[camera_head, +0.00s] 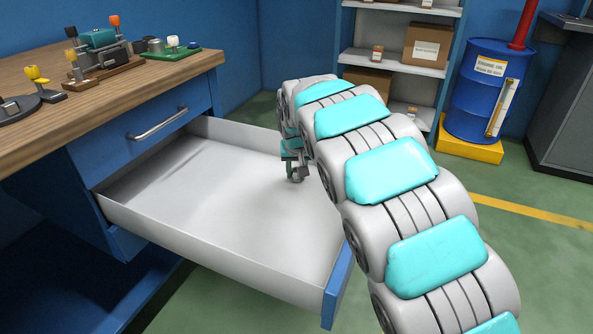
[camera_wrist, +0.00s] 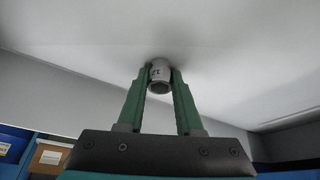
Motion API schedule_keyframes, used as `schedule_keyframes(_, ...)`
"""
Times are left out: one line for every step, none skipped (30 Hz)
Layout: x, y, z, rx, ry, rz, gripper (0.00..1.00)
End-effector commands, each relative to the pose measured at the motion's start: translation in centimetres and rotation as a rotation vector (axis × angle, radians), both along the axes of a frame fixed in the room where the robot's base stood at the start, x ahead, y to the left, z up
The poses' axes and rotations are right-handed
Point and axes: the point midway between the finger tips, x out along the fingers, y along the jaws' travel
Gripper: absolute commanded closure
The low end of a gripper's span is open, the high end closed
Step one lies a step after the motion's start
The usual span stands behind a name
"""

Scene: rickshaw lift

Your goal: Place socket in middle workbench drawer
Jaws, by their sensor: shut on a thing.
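The middle drawer (camera_head: 200,190) of the blue workbench is pulled open, and its pale floor looks empty. My gripper (camera_head: 297,174) is inside the drawer area near its far right corner, low over the floor. In the wrist view my gripper (camera_wrist: 160,84) has its two green fingers shut on the socket (camera_wrist: 160,77), a small grey metal cylinder marked "12". The drawer floor (camera_wrist: 80,50) fills the background close behind the socket. I cannot tell whether the socket touches it. In the head view the socket is tiny and hard to make out at the fingertips.
A closed upper drawer (camera_head: 145,140) with a bar handle sits above the open one. Tools and a vise-like fixture (camera_head: 95,50) stand on the wooden benchtop (camera_head: 150,75). Shelves (camera_head: 395,62) and a blue barrel (camera_head: 482,90) on a yellow base are behind.

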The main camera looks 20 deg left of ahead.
Motion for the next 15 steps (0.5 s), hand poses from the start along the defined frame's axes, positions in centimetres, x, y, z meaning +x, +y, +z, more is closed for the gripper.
schedule_keyframes(0.01, 0.0, 0.05, 0.0, -0.001, 0.0, 1.0)
schedule_keyframes(0.01, 0.0, 0.04, 0.0, -0.001, 0.0, 1.0)
schedule_keyframes(0.01, -0.01, 0.0, 0.0, -0.001, 0.0, 1.0)
schedule_keyframes(0.01, -0.01, -0.06, 0.0, 0.0, 0.0, 1.0)
schedule_keyframes(0.01, -0.01, -0.16, 0.0, 0.0, 0.0, 1.0)
schedule_keyframes(0.0, -0.01, -0.3, 0.0, 0.0, 0.0, 1.0)
schedule_keyframes(-0.01, -0.01, -0.26, 0.0, 0.0, 0.0, 0.63)
schedule_keyframes(0.0, -0.01, -0.23, 0.0, 0.0, 0.0, 0.6)
schedule_keyframes(0.0, -0.01, -0.22, 0.0, 0.0, 0.0, 0.55)
schedule_keyframes(0.0, -0.01, -0.22, 0.0, 0.0, 0.0, 0.52)
schedule_keyframes(0.0, -0.01, -0.22, 0.0, 0.0, 0.0, 0.48)
schedule_keyframes(0.0, -0.01, -0.21, 0.0, 0.0, 0.0, 0.44)
schedule_keyframes(0.0, -0.01, -0.21, 0.0, 0.0, 0.0, 0.41)
schedule_keyframes(0.0, -0.01, -0.21, 0.0, 0.0, 0.0, 0.37)
schedule_keyframes(0.0, -0.01, -0.21, 0.0, 0.0, 0.0, 0.35)
